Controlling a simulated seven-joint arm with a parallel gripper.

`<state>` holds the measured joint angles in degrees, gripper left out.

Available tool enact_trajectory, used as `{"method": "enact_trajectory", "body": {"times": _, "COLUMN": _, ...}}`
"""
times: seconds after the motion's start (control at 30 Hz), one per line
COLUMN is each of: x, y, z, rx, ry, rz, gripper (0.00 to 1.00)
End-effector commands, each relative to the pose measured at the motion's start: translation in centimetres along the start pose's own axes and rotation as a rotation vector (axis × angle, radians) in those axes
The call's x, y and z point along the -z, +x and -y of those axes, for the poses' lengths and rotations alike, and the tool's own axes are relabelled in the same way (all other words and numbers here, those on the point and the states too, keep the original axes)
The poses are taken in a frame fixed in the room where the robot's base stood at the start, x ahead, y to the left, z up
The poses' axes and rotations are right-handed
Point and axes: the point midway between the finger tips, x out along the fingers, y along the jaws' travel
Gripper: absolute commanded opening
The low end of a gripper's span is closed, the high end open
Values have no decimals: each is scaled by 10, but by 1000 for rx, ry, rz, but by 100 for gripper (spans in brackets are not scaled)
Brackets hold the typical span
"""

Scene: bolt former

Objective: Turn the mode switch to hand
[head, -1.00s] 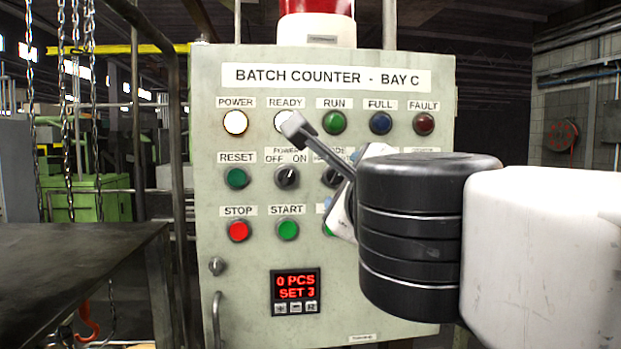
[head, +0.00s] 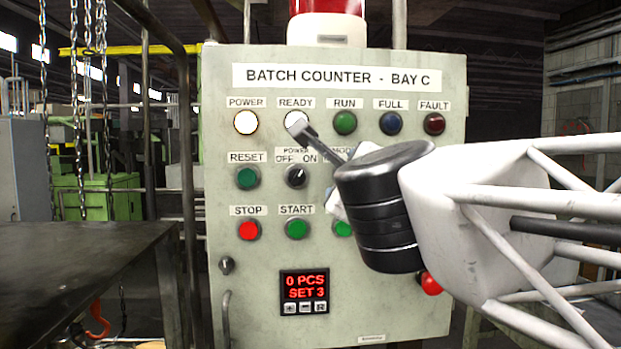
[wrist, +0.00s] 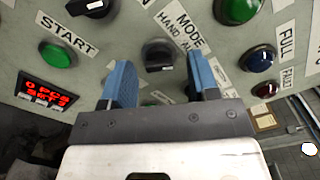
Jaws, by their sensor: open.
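The mode switch (wrist: 158,54) is a black rotary knob under a MODE label (wrist: 189,38) with HAND and a partly covered AUTO in the wrist view. Which way its pointer faces I cannot tell. My gripper (wrist: 161,78) is open, with its two blue fingers apart, one to each side of the knob in the picture. The knob shows in the gap between them; I see no contact. In the head view my arm hides the mode switch, and only part of its label (head: 342,151) shows.
The panel (head: 240,215) carries a power switch (head: 296,175), a green START button (head: 297,228), a red STOP button (head: 249,230) and several lamps. A red knob (head: 431,284) shows below my wrist. A dark table (head: 80,260) stands at the left.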

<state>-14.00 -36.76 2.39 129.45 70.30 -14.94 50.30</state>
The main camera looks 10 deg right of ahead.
Motion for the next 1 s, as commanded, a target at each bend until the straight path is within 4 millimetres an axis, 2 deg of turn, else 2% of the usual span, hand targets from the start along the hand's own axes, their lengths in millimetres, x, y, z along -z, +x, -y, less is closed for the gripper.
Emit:
{"method": "enact_trajectory", "body": {"times": 0.43, "x": 0, "y": 6, "z": -1, "rx": -1, "ry": 0, "rz": 0, "gripper": 55}}
{"method": "enact_trajectory", "body": {"times": 0.77, "x": 0, "y": 6, "z": -1, "rx": -1, "ry": 0, "rz": 0, "gripper": 6}}
{"method": "enact_trajectory", "body": {"times": 1.0, "x": 0, "y": 6, "z": -1, "rx": -1, "ry": -12, "rz": 0, "gripper": 6}}
